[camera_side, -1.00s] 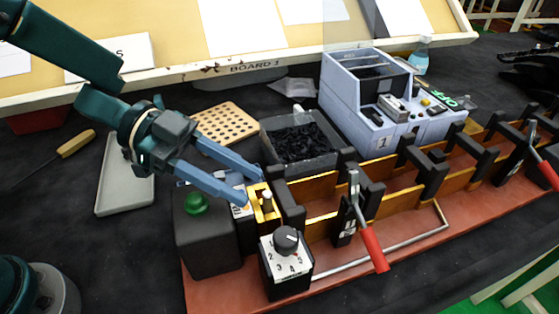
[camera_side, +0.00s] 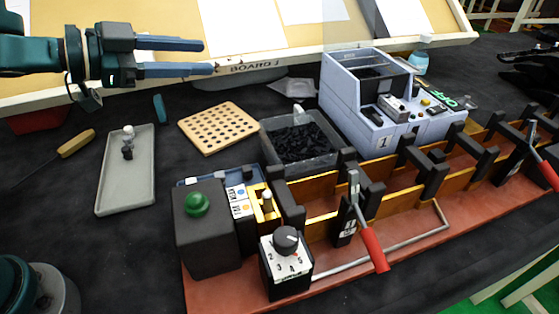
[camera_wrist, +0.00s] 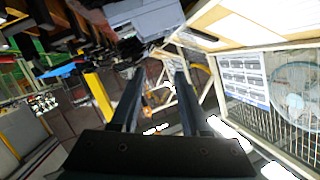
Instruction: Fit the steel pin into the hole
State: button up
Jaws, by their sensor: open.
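A small pale pin (camera_side: 266,198) stands upright at the yellow block (camera_side: 259,209) on the fixture, beside the green-button box. It looks seated in the block, but how deep I cannot tell. My gripper (camera_side: 207,57) is at the upper left of the side view, well above the table and away from the block. Its blue-grey fingers point right, apart, with nothing between them. In the wrist view my gripper (camera_wrist: 158,75) shows both fingers apart and empty, facing the surrounding room; the pin is not recognisable there.
A grey tray (camera_side: 113,195) holds a small grey-and-black part (camera_side: 128,142). A perforated wooden board (camera_side: 218,142), a bin of black clips (camera_side: 277,158) and a box with a green button (camera_side: 205,245) stand nearby. A dial box (camera_side: 286,285) and red-handled clamps (camera_side: 372,249) edge the fixture.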

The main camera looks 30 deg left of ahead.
jog(key=s+a+n+y, duration=0.6)
jog(key=a+n+y, duration=0.3)
jog(key=y, duration=0.1)
jog(key=s+d+f+n+g+h, duration=0.1)
jog(key=s+d+f+g, duration=0.1)
jog(key=s, duration=0.5)
jog(key=s+d+f+n+g+h, duration=0.1)
jog(key=s+d+f+g, duration=0.2)
jog(key=s+f+g, duration=0.2)
jog(key=s, duration=0.2)
jog(key=shift+s+d+h, duration=0.3)
jog(key=shift+s, duration=0.1)
